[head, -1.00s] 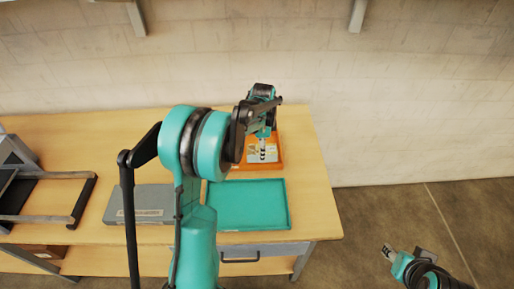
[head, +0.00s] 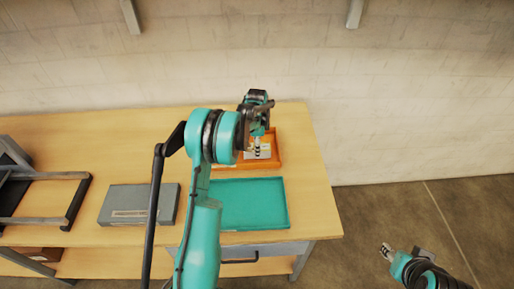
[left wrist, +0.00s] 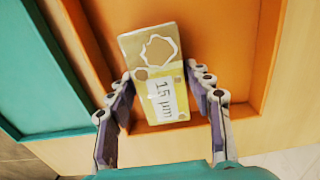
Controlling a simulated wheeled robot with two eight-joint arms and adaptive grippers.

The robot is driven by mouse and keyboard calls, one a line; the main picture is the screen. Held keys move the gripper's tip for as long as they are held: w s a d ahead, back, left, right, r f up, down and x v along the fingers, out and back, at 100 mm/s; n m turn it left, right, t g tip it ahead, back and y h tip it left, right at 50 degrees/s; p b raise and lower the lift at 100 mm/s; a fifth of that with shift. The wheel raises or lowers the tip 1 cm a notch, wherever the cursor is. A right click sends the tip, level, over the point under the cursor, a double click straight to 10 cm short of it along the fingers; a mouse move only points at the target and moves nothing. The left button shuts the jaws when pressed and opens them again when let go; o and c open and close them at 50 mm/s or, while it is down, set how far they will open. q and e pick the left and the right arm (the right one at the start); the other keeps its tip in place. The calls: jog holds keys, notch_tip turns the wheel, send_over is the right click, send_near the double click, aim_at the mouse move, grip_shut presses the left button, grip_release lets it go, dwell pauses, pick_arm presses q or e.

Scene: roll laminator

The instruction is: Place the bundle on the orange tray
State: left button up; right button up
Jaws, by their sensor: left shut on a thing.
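The bundle (left wrist: 158,72) is a pale yellow block with a white label reading "15 µm". My left gripper (left wrist: 162,96) is shut on it, one finger at each side, in the left wrist view. It is at the orange tray (left wrist: 262,60), inside the outline of its walls; I cannot tell whether it touches the floor. In the head view, my left gripper (head: 258,148) is over the orange tray (head: 278,160), and the arm hides much of the bundle. My right gripper (head: 386,250) is off the table at the lower right; its fingers are too small to judge.
A teal tray (head: 250,204) lies just in front of the orange tray. A grey box (head: 135,204) sits left of it on the wooden table (head: 110,150). A dark-framed machine (head: 40,200) stands at the far left. The table's right edge is near the trays.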

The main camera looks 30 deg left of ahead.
pick_arm(q)
jog(key=shift+f, duration=0.2)
jog(key=o, duration=1.4)
jog(key=shift+c, duration=0.2)
jog(key=shift+r, duration=0.1)
